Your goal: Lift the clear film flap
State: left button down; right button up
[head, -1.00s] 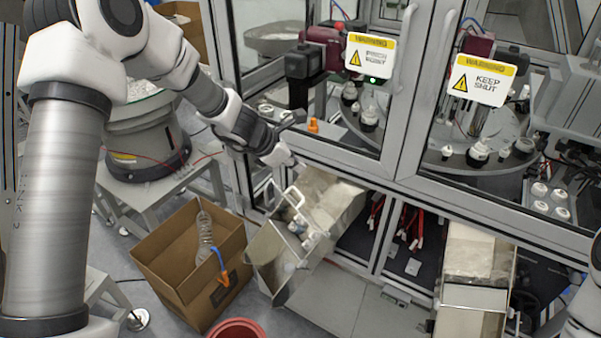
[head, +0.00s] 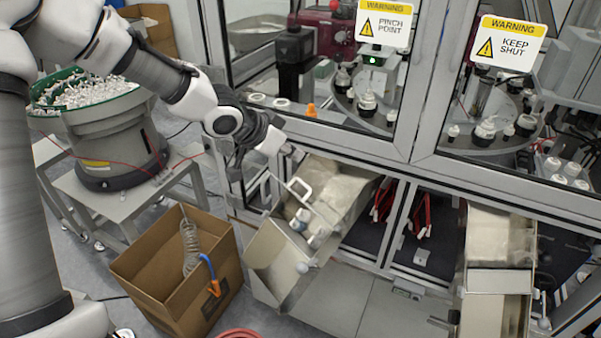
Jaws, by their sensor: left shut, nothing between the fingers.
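A sloping metal chute (head: 268,262) with a white handle (head: 300,187) stands low at the front of the machine. Hazy, see-through film (head: 338,188) seems to cover its upper part; the flap's edge is hard to make out. A few pale caps (head: 303,218) sit in the chute below the handle. My left gripper (head: 287,150) is just above and behind the handle, close to the machine frame. It is shut and empty, and appears apart from the film. Its fingertips are small and hard to see. My right gripper is not in view.
A cardboard box (head: 150,309) with a coiled hose stands on the floor left of the chute. A bowl feeder (head: 110,135) is behind it. Glass doors with warning signs (head: 384,24) rise above the chute. A second chute (head: 497,282) is at right.

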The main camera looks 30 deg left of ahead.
pick_arm(q)
jog(key=w+f, duration=0.1)
jog(key=f, duration=0.1)
jog(key=w+d+f+b, duration=0.1)
jog(key=f, duration=0.2)
jog(key=w+f+b, duration=0.1)
jog(key=f, duration=0.2)
jog(key=shift+w+d+f, duration=0.2)
jog(key=shift+w+d, duration=0.15)
jog(key=shift+s+a+b, duration=0.25)
jog(key=shift+s+b, duration=0.05)
jog(key=shift+s, duration=0.2)
jog(key=shift+w, duration=0.15)
jog(key=shift+d, duration=0.1)
